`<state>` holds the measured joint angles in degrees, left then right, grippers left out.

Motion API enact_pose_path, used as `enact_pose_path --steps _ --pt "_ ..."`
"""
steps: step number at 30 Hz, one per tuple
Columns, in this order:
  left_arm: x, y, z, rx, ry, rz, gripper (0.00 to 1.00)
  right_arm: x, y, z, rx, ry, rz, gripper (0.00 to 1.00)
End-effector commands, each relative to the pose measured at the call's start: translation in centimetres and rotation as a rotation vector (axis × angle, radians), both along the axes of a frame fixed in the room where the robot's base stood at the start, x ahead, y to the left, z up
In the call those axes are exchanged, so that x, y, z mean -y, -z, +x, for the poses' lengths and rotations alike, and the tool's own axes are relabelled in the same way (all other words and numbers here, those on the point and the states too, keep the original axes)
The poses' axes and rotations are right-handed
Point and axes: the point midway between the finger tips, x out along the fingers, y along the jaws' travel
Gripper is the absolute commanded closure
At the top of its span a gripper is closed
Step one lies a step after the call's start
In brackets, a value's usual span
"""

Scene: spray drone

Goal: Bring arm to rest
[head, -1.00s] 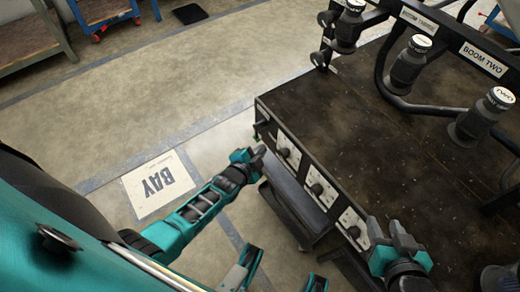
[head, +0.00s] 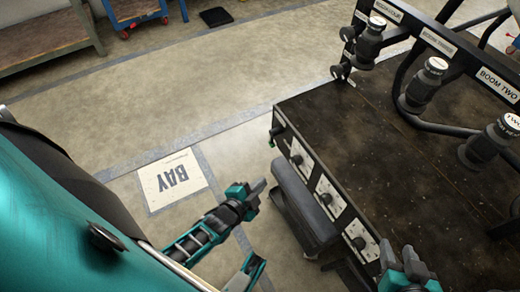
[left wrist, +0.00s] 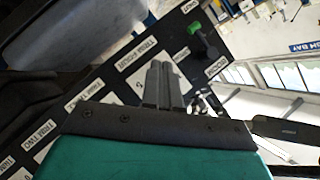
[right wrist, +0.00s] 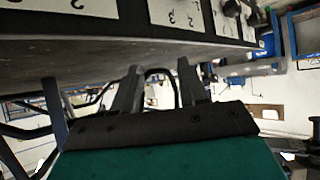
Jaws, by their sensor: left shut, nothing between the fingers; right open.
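My left gripper (head: 256,190) is in front of the near left corner of the dark bench, over the floor, with no contact visible. Its two fingers (left wrist: 163,84) are together and empty in the left wrist view. My right gripper (head: 404,262) is at the bottom right of the head view, by the bench's front panel. Its fingers (right wrist: 158,82) are apart with nothing between them in the right wrist view. The lower part of the right arm is out of the head view.
The dark bench (head: 370,130) has a front panel with labelled knobs (head: 327,195) and a green lever (left wrist: 195,29). A grey padded part (head: 300,205) sticks out below it. Open floor with a BAY sign (head: 173,180) lies left.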

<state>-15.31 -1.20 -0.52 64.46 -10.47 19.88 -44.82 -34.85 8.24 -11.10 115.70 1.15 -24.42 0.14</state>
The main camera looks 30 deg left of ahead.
Motion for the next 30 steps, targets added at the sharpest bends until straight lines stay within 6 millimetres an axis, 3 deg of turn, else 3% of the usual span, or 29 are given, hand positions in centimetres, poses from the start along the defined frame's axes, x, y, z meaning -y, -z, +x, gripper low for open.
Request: enact_pose_path --steps 10,14,21,27,30 --pt "0.0 -0.1 0.0 -0.001 -0.001 -0.003 1.00 -0.2 -0.2 0.0 0.001 -0.002 0.003 0.57" --pt "-0.3 -1.5 -0.3 -0.019 -0.022 -0.049 1.00 -0.2 -1.0 0.2 0.005 -0.002 0.003 0.57" --pt "-0.3 -8.8 -2.2 -0.139 -0.143 -0.348 1.00 0.5 -3.5 0.3 0.022 0.004 -0.012 0.57" --pt "1.2 -14.8 -4.6 -0.258 -0.243 -0.608 1.00 1.4 -3.9 -0.4 0.013 0.014 -0.033 0.57" --pt "1.8 -16.6 -5.5 -0.300 -0.276 -0.688 1.00 1.8 -3.8 -0.7 0.005 0.020 -0.040 0.57"
